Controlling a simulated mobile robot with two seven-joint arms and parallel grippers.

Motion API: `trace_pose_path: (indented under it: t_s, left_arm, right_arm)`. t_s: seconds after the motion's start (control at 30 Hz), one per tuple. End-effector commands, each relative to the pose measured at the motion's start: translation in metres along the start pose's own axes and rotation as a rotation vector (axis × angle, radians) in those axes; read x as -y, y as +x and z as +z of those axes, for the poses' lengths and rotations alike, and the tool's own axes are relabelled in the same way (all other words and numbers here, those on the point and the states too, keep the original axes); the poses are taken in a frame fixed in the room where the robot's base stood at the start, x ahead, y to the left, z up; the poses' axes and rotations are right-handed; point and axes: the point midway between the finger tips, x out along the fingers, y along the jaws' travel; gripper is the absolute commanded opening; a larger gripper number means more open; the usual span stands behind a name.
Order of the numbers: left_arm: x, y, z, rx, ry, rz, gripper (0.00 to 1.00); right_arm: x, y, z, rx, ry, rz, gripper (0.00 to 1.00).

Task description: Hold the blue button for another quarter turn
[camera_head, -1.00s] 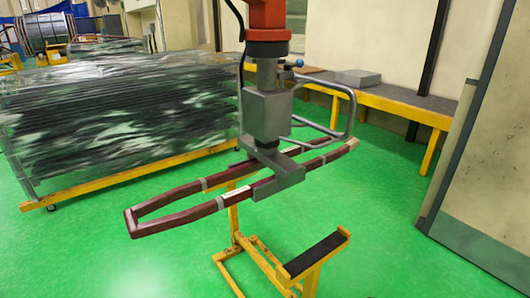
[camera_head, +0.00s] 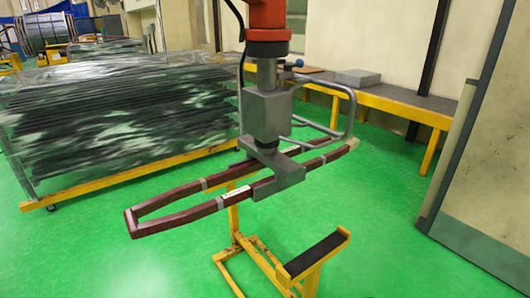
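The blue button (camera_head: 298,63) is a small blue knob on the lifting device, at the top of its grey handle frame (camera_head: 345,100). The grey lifting device (camera_head: 267,108) hangs from an orange-red arm (camera_head: 267,14). Its clamp (camera_head: 278,178) sits around a long dark red coil (camera_head: 180,192). The coil is a narrow closed loop with pale bands, level above a yellow stand. Neither of my grippers shows in the head view, and nothing of mine is seen touching the button.
A yellow stand (camera_head: 317,255) with a black pad is below the coil. A wrapped rack (camera_head: 115,170) of dark bars stands at left. A yellow-edged bench (camera_head: 410,105) with a grey box (camera_head: 357,78) runs along the wall. A tall panel (camera_head: 490,170) stands at right. Green floor is open in front.

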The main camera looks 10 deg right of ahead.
Motion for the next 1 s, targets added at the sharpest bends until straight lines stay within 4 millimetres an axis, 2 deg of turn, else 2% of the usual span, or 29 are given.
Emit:
trace_pose_path:
  t_s: [0.8, 0.87, 0.9, 1.0]
  left_arm:
    - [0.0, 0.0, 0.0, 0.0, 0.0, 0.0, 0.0]
    - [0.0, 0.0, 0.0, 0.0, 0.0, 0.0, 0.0]
    - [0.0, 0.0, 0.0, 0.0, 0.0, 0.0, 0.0]
    - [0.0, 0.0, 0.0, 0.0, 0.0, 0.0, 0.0]
  right_arm:
    - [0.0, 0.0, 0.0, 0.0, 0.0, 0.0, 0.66]
    - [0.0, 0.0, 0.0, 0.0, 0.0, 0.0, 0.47]
    - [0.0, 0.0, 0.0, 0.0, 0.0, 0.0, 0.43]
    - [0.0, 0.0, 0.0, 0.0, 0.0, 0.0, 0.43]
